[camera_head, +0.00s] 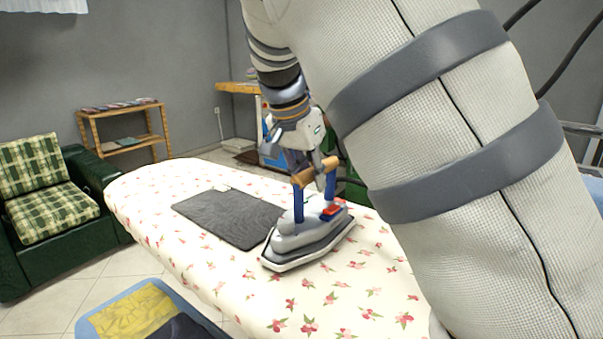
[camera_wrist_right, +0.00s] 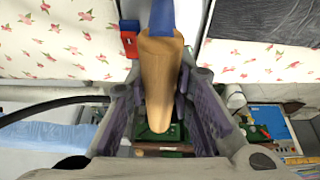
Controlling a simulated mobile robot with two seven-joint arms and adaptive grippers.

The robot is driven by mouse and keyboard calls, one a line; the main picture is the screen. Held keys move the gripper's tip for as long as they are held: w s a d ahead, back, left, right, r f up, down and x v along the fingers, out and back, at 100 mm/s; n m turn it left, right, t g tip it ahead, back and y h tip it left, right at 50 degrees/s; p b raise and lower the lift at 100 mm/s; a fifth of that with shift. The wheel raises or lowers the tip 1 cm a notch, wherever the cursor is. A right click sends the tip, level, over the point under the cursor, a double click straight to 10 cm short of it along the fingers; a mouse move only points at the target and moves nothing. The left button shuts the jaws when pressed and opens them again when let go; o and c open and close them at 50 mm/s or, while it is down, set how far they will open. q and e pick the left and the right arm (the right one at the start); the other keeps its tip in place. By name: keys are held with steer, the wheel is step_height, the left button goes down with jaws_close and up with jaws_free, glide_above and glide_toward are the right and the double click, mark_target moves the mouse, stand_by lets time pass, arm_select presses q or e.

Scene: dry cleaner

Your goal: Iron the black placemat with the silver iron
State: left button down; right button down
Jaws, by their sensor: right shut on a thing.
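The black placemat (camera_head: 230,216) lies flat on the floral ironing board (camera_head: 170,184); part of it also shows at the top right of the right wrist view (camera_wrist_right: 265,22). The silver iron (camera_head: 301,243) is on the board at the placemat's right edge, its front end close to the mat; I cannot tell if it overlaps it. The iron has blue posts, a wooden handle (camera_wrist_right: 160,85) and a red part. My right gripper (camera_head: 312,172) is shut on the wooden handle from above. My left gripper is not in view.
A green armchair with a plaid cushion (camera_head: 50,212) stands left of the board. A wooden shelf (camera_head: 122,128) is behind it. A blue basket (camera_head: 150,300) with yellow and dark cloth is at the front left. A dark cable (camera_wrist_right: 50,110) runs near the iron.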

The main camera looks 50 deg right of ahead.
steer(key=shift+s+d+r, duration=0.15)
steer(key=shift+s, duration=0.9)
steer(key=shift+s+d+r, duration=0.1)
steer(key=shift+s, duration=0.95)
step_height(320, 180, up, 6)
steer(key=shift+r, duration=1.5)
